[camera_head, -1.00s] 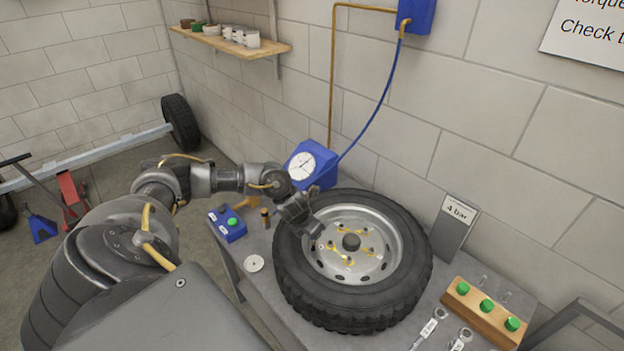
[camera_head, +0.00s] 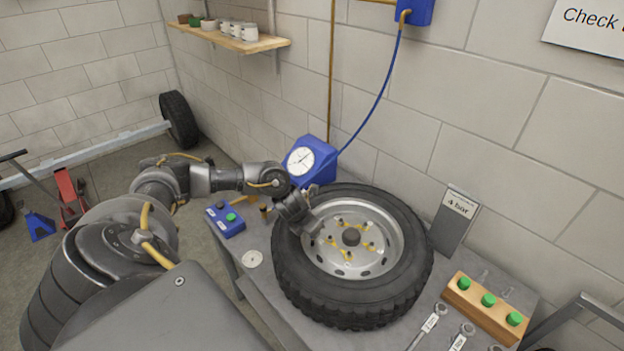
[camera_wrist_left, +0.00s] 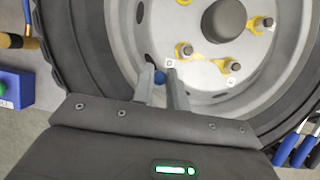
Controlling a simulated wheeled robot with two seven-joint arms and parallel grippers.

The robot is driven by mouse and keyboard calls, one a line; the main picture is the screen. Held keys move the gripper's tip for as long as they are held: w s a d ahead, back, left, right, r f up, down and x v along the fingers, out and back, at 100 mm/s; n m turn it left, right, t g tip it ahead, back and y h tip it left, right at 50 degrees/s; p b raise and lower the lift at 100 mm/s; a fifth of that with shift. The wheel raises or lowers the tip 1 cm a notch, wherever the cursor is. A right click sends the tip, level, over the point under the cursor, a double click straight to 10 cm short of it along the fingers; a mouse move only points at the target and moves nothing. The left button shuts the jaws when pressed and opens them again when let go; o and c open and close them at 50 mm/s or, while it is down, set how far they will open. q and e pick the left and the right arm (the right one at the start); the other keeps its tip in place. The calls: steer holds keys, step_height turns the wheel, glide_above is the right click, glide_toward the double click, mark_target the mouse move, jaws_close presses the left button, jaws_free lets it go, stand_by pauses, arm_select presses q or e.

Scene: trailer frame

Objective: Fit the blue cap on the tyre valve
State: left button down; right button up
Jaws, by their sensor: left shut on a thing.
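The tyre (camera_head: 300,296) lies flat on the bench with its silver wheel rim (camera_head: 385,240) facing up. My left gripper (camera_head: 314,236) reaches over the near left side of the rim. In the left wrist view its two fingers (camera_wrist_left: 162,88) are shut on the blue cap (camera_wrist_left: 160,76), which shows as a small blue ball between the fingertips. The cap sits over the rim's inner face, near a dark hole. The valve is not clearly visible, so I cannot tell whether the cap touches it. My right gripper is not in view.
A blue gauge box (camera_head: 320,152) stands behind the tyre. A blue box with a green button (camera_head: 227,222) and a white disc (camera_head: 253,259) are at its left. A "4 bar" sign (camera_head: 453,222) and a wooden block with green caps (camera_head: 482,318) are at its right, near several tools.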

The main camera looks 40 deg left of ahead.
arm_select(q)
steer(key=shift+f+b, duration=0.3)
steer(key=shift+f, duration=0.15)
steer(key=c, duration=0.8)
jaws_free()
steer(key=shift+c, duration=0.2)
steer(key=shift+r, duration=0.15)
step_height(320, 180, up, 8)
steer(key=p, duration=0.6)
steer(key=shift+p, duration=0.3)
steer(key=shift+d, duration=0.1)
